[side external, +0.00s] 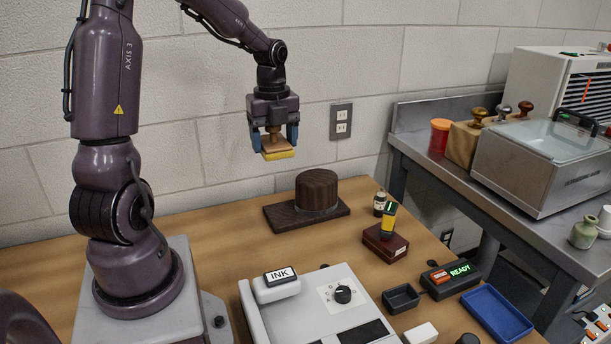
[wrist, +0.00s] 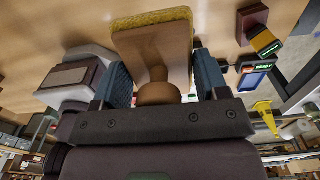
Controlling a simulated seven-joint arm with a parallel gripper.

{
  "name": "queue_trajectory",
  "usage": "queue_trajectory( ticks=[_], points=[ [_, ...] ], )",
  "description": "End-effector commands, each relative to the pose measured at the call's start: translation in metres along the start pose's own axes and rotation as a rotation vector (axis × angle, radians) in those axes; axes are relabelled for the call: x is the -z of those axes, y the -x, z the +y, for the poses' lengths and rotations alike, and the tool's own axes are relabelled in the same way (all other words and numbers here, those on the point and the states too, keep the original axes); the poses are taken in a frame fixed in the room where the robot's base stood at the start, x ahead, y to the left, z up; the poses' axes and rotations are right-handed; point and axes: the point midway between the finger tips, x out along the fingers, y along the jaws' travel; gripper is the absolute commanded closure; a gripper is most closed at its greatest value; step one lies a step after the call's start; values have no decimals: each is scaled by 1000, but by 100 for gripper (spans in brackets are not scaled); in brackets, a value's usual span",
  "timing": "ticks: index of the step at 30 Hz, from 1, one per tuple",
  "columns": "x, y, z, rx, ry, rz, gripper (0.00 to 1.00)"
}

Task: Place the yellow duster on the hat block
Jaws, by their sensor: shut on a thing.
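The yellow duster (side external: 279,154) has a wooden back and knob and a yellow pad underneath. My gripper (side external: 273,138) is shut on its knob and holds it in the air, pad down. The duster (wrist: 155,45) also shows in the wrist view, between the blue fingers of my gripper (wrist: 160,85). The hat block (side external: 317,191) is a dark brown rounded wooden block on a flat dark base, standing on the table near the wall. The duster is above and to the left of it in the side view, clear of it.
Right of the hat block stand a small bottle (side external: 379,204) and a dark red box (side external: 385,243) with a yellow-and-black item on it. A white INK machine (side external: 335,305), a READY display (side external: 452,279) and a blue tray (side external: 497,312) lie in front. The wooden table left of the block is clear.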

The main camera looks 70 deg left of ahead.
Motion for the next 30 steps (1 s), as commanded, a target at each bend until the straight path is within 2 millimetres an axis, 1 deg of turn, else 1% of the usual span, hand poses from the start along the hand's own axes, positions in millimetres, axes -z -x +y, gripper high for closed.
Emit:
queue_trajectory(
  ticks=[11, 15, 18, 21, 26, 30],
  points=[
    [-52, -41, -68, 0, -6, 3, 58],
    [-66, -68, -85, -1, -6, 2, 58],
    [-73, -82, -94, 0, -5, 1, 58],
    [-77, -89, -100, 1, -4, 0, 58],
    [-81, -97, -104, 0, -5, -1, 58],
    [-82, -116, -105, -2, -5, 1, 58]
  ],
)
